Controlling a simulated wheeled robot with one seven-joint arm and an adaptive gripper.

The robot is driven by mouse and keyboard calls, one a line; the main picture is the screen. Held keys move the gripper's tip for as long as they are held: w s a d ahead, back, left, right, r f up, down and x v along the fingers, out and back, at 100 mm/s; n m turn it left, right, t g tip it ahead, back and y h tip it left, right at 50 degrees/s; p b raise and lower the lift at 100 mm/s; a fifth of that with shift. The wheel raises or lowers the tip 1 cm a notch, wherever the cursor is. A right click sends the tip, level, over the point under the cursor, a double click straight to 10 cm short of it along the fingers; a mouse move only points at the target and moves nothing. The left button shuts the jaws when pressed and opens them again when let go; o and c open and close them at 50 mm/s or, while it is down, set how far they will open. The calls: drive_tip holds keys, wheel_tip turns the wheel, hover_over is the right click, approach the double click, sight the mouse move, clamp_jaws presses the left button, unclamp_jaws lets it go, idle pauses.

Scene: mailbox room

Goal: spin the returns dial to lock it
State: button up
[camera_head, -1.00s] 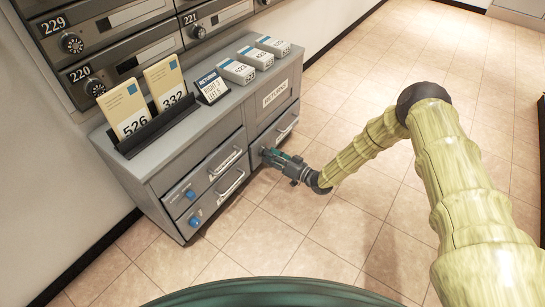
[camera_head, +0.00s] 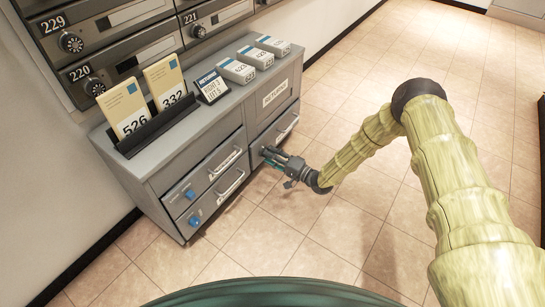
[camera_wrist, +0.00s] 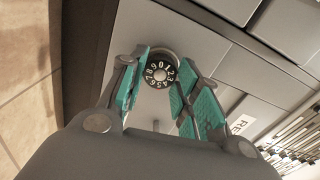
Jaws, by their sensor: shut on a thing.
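The returns dial (camera_wrist: 160,74) is a round black knob with white digits on the grey cabinet front. In the wrist view its 0 and 1 are near the top. My gripper (camera_wrist: 160,80) has a teal-padded finger on each side of the dial and is shut on it. In the head view my gripper (camera_head: 266,153) is at the front of the right-hand drawer (camera_head: 268,138), below a label reading RETURNS (camera_head: 275,94). It hides the dial there. That drawer looks closed.
The cabinet top (camera_head: 215,112) holds a returns sign (camera_head: 211,87), a black rack with cards 526 (camera_head: 124,108) and 332 (camera_head: 168,82), and several small boxes. Mailboxes with dials (camera_head: 71,43) stand behind. Tiled floor (camera_head: 290,235) is clear.

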drive_tip(key=shift+f+m+b, duration=0.1)
drive_tip(key=shift+m+b, duration=1.85)
drive_tip(key=shift+m, duration=7.35)
drive_tip(key=o, duration=1.1)
drive_tip(key=shift+c, duration=0.2)
drive_tip(key=v, duration=1.2)
